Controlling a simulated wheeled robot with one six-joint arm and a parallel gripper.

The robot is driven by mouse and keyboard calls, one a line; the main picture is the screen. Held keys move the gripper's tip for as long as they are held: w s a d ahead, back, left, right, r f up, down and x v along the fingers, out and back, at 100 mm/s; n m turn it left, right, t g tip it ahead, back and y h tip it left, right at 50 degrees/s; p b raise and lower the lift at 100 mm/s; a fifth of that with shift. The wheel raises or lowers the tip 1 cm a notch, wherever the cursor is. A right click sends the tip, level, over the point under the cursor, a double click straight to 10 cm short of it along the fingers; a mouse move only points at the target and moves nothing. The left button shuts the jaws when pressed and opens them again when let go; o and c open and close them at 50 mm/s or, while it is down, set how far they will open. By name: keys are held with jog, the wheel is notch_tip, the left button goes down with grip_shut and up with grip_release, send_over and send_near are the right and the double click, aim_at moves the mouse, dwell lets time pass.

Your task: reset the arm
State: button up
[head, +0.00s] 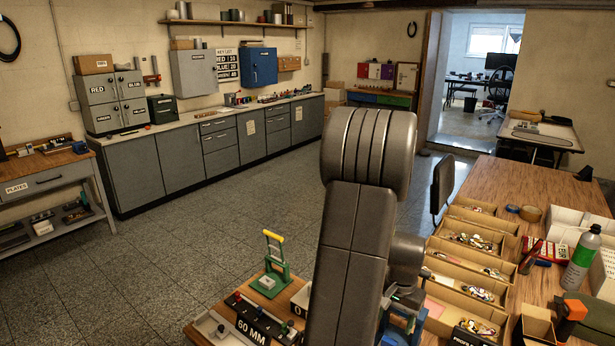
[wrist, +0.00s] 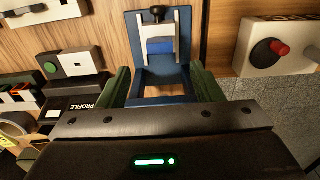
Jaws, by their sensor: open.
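My arm (head: 352,250) rises through the middle of the head view and hides part of the work surface behind it. My gripper (wrist: 161,80) shows in the wrist view, with its two dark green fingers apart and nothing held between them. A blue fixture (wrist: 160,88) with a grey bracket and a black knob lies ahead of the gripper, in the gap between the fingers as seen. I cannot tell whether the fingers touch it. The gripper itself is not clear in the head view.
In the head view, a green stand (head: 271,268) is left of my arm; cardboard bins (head: 470,262) and a spray bottle (head: 582,258) are right. Open floor lies behind.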

aim_at(390, 340)
notch_tip(390, 340, up, 7)
notch_tip(390, 340, down, 14)
jog(key=shift+r+p, duration=0.2)
jog(key=shift+p, duration=0.55)
notch_tip(390, 340, up, 8)
jog(key=p, duration=0.5)
jog(key=shift+f, duration=0.1)
